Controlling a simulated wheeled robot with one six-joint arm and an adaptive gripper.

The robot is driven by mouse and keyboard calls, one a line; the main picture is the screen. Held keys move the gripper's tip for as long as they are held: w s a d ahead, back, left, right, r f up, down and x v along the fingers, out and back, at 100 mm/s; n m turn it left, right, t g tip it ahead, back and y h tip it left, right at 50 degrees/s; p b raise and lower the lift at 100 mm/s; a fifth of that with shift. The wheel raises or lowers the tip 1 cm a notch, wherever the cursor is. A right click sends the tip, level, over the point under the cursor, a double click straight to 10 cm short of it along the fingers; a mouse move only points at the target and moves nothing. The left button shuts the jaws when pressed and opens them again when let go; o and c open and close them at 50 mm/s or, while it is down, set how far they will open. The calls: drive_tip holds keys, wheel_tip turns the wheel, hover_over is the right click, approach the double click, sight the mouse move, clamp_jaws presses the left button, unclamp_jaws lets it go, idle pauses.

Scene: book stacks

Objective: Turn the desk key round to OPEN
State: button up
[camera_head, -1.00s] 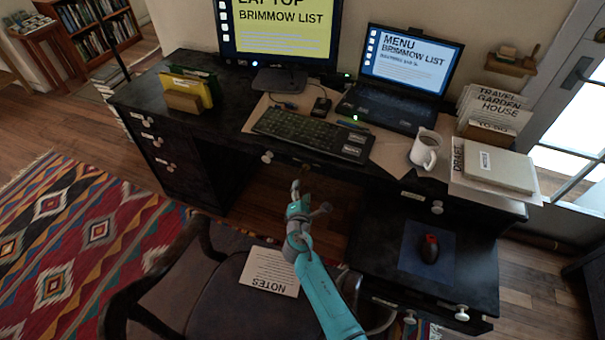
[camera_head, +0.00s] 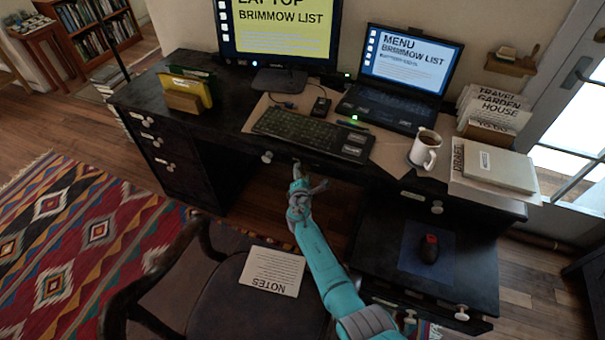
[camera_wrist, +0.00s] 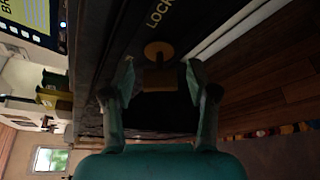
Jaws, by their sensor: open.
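The desk key (camera_wrist: 158,80) shows in the wrist view as a brass-brown piece. It stands out from a round brass plate (camera_wrist: 157,50) on the dark drawer front. My gripper (camera_wrist: 160,82) is open, with one finger on each side of the key. Small gaps seem to remain, and I cannot tell whether either finger touches it. In the head view my gripper (camera_head: 309,175) is at the front edge of the black desk (camera_head: 225,128), below the keyboard. I cannot make out the key there.
A chair (camera_head: 200,275) with a NOTES sheet (camera_head: 272,271) stands below my arm. At right an open drawer (camera_head: 455,285) juts out with a dark red-topped object (camera_head: 429,249) on a blue mat. A keyboard (camera_head: 310,135) and mug (camera_head: 424,149) are on the desktop.

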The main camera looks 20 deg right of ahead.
drive_tip(key=shift+w, duration=0.15)
clamp_jaws()
drive_tip(key=shift+d+n+g, duration=0.1)
drive_tip(key=shift+n+g, duration=0.3)
drive_tip(key=shift+n, duration=0.1)
idle(0.4)
unclamp_jaws()
drive_tip(key=v, duration=1.2)
drive_tip(key=shift+f, duration=0.2)
